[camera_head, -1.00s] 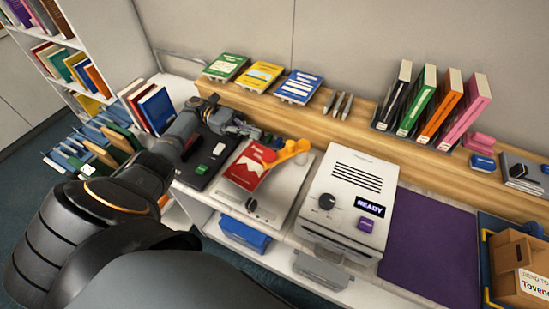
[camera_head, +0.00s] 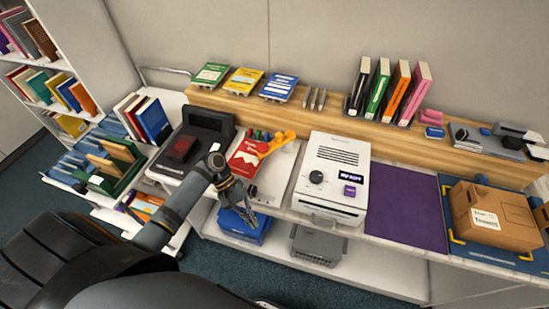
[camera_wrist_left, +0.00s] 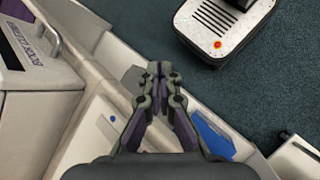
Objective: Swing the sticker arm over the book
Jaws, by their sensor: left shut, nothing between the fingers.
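The red book (camera_head: 240,160) with a white pattern lies on a light station on the bench. The orange-yellow sticker arm (camera_head: 276,143) sits at the book's upper right, with its left end close to the book's right edge. I cannot tell whether that end is above the cover. My left gripper (camera_head: 252,220) is in front of the station, low near the bench's front edge and apart from the arm and book. It is shut and empty, and its closed fingertips (camera_wrist_left: 160,68) show in the left wrist view. My right gripper is not in view.
A white machine (camera_head: 340,165) with a display stands right of the station. A purple mat (camera_head: 405,207) and a cardboard box (camera_head: 497,215) lie further right. A blue bin (camera_head: 243,227) is on the lower shelf. A black device (camera_head: 208,124) stands left of the book.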

